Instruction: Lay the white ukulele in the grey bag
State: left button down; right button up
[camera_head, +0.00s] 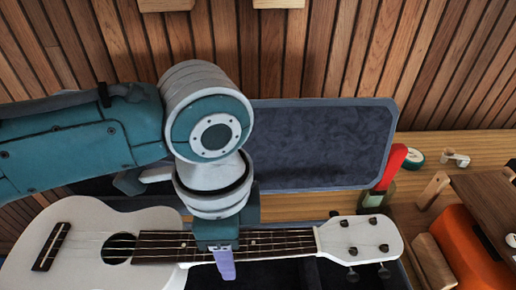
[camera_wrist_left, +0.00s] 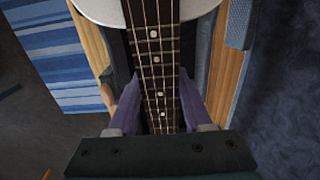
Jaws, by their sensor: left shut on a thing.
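The white ukulele (camera_head: 92,250) lies level across the front of the head view, body at left and headstock (camera_head: 360,238) at right. My left gripper (camera_head: 224,262) is shut on its neck, with purple fingers on either side of the fretboard (camera_wrist_left: 156,75) in the wrist view. The grey bag stands open on the wooden bench, its padded lid (camera_head: 320,145) raised behind the ukulele. Its dark lower part shows below the neck; the ukulele and my arm hide much of it. Whether the ukulele touches the bag cannot be told. My right gripper is out of view.
Right of the bag, a red-handled tool (camera_head: 393,165) stands by a green holder, near a tape roll (camera_head: 414,158). An orange object (camera_head: 470,245) and a brown board (camera_head: 490,205) are at far right. A slatted wooden wall (camera_head: 340,60) rises behind. A blue striped rug (camera_wrist_left: 65,55) lies on the floor.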

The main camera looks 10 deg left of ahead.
pick_arm(q)
jog(key=shift+f, duration=0.2)
dwell(0.4)
jog(key=shift+f+b, duration=1.75)
jog(key=shift+f, duration=0.7)
jog(key=shift+f+b, duration=1.7)
jog(key=shift+f, duration=0.5)
jog(key=shift+c, duration=1.2)
grip_release()
jog(key=shift+r, duration=0.15)
